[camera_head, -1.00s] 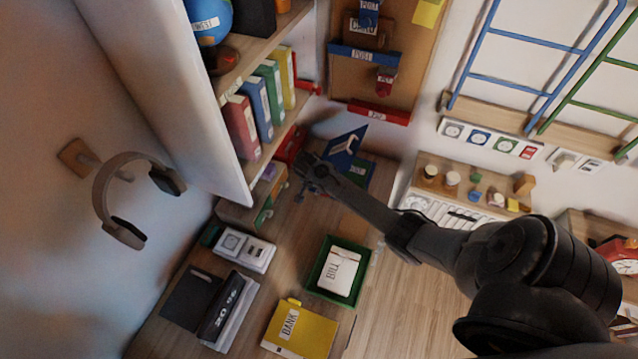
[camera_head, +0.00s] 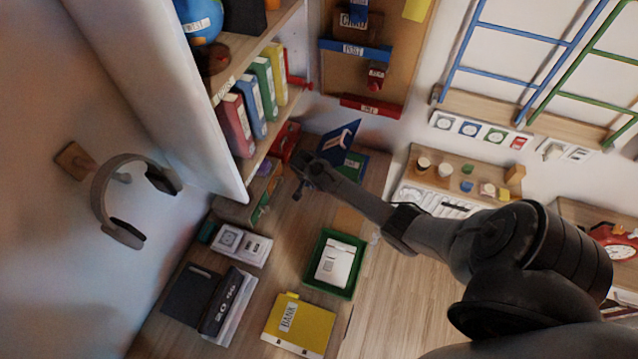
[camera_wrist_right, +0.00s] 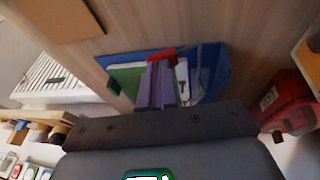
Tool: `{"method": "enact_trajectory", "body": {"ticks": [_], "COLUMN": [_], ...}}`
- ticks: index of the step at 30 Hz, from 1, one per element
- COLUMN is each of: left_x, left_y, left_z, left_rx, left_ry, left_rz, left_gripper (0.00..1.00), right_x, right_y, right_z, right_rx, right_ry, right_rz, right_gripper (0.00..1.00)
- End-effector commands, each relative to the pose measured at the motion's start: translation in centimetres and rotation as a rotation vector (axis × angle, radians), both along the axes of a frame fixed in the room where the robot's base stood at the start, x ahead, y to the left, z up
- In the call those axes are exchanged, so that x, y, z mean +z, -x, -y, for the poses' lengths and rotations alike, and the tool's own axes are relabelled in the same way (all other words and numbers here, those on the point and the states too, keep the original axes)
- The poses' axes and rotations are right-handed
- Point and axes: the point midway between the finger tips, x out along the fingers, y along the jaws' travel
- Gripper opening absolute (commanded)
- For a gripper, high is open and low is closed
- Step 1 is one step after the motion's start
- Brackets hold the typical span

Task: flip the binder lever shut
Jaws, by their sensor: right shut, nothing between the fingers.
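An open blue binder (camera_head: 341,135) lies at the far end of the desk, its cover raised, with green (camera_head: 354,164) showing inside. In the right wrist view the blue binder (camera_wrist_right: 216,72) is spread out behind my fingers. A small red part (camera_wrist_right: 163,53) shows just beyond the fingertips; it may be the lever, and I cannot tell whether it touches them. My right gripper (camera_wrist_right: 159,68) is shut and empty, its fingers side by side over the binder. In the head view my right gripper (camera_head: 303,168) is left of the binder. My left gripper is not in view.
A shelf with upright binders (camera_head: 247,100) overhangs the desk's left side. A green tray (camera_head: 320,283) holding papers and a yellow folder (camera_head: 300,324) lie nearer. A red object (camera_wrist_right: 288,104) is right of my gripper in the wrist view.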

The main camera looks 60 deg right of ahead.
Motion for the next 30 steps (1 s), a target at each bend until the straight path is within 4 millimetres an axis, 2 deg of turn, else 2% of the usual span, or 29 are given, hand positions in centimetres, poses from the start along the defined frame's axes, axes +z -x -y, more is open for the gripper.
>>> {"method": "enact_trajectory", "body": {"ticks": [16, 30], "left_x": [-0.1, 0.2], "left_y": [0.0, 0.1], "left_z": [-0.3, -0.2], "left_rx": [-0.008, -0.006], "left_ry": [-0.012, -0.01], "left_rz": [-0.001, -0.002], "left_gripper": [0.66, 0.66], "right_x": [0.6, 1.0], "right_y": [-1.4, -1.5], "right_z": [-0.2, -0.3], "right_rx": [0.0, 0.0], "right_ry": [0.0, 0.0], "right_rz": [0.0, 0.0], "right_gripper": [0.0, 0.0]}}
